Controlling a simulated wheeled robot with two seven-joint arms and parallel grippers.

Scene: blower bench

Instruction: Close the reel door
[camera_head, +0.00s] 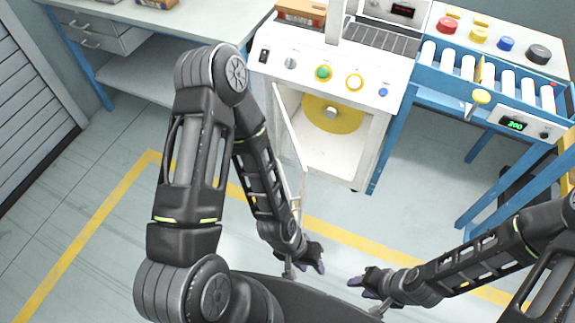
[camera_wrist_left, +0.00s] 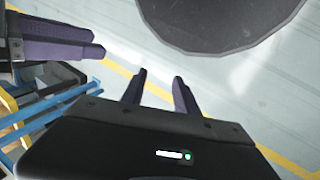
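The reel door (camera_head: 291,130) is a thin white panel on the left side of the white machine's lower compartment. It stands swung open, seen nearly edge-on, with its lower part close to my left forearm. A yellow reel (camera_head: 347,121) shows inside the compartment. My left gripper (camera_head: 318,258) is below the door, near my base, empty. Its two fingers are apart in the left wrist view (camera_wrist_left: 158,88). My right gripper (camera_head: 360,279) is to its right, empty, with its fingers seemingly apart. It also shows in the left wrist view (camera_wrist_left: 98,42). Neither gripper touches the door.
The machine's panel (camera_head: 330,68) has coloured buttons. A blue roller conveyor (camera_head: 480,75) stands at the right, and a workbench with drawers (camera_head: 100,35) at the upper left. A yellow floor line (camera_head: 345,236) crosses the open floor before the machine.

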